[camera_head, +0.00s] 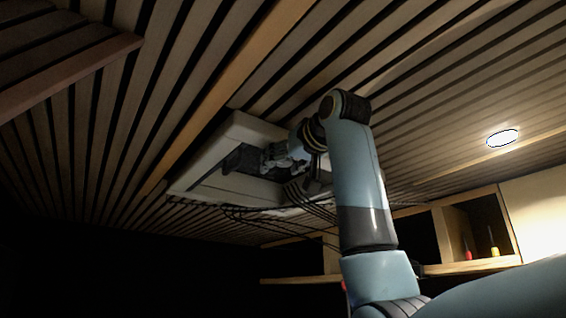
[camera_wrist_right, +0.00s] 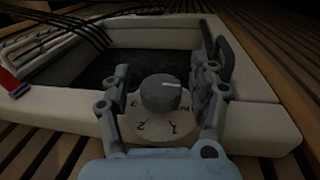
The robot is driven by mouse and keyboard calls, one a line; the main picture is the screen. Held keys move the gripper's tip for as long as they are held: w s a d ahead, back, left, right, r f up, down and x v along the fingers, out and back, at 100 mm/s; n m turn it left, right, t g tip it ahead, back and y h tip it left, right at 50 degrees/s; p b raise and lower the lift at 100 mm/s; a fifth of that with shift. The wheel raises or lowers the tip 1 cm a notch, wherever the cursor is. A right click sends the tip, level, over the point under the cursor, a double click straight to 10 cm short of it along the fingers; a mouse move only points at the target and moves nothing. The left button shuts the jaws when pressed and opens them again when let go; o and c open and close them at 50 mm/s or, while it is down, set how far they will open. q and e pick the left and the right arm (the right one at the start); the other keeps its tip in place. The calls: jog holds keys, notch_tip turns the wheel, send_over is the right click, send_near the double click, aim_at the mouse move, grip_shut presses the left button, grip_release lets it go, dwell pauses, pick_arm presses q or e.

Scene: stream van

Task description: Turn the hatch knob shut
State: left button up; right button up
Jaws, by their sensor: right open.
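The hatch knob (camera_wrist_right: 161,93) is a dark grey round knob with a pale pointer line, on a pale dial plate (camera_wrist_right: 160,130) with numbers. The line points to the right in the right wrist view. The pale hatch frame (camera_head: 232,130) is set in the slatted ceiling. My right gripper (camera_wrist_right: 162,80) is open, with one finger on each side of the knob; I cannot tell whether they touch it. In the head view my right gripper (camera_head: 268,160) reaches up to the hatch, and the knob is not distinguishable there. My left gripper is not in view.
Black cables (camera_head: 250,214) hang along the hatch's lower edge. A wooden shelf (camera_head: 470,266) with small red and yellow items stands at the right. A round ceiling lamp (camera_head: 502,138) is lit. A red item (camera_wrist_right: 12,84) shows at the wrist view's left edge.

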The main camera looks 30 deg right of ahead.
grip_shut()
jog(key=shift+w+f, duration=0.1)
jog(key=shift+w, duration=0.1)
jog(key=shift+f+m+h, duration=0.1)
jog(key=shift+m+h, duration=0.4)
jog(key=shift+h, duration=0.2)
jog(key=c, duration=0.7)
grip_release()
jog(key=o, duration=0.7)
jog(key=shift+s+r, duration=0.2)
jog(key=shift+s, duration=0.2)
jog(key=shift+w, duration=0.2)
jog(key=s+a, duration=0.1)
jog(key=s, duration=1.1)
jog(key=shift+a, duration=0.15)
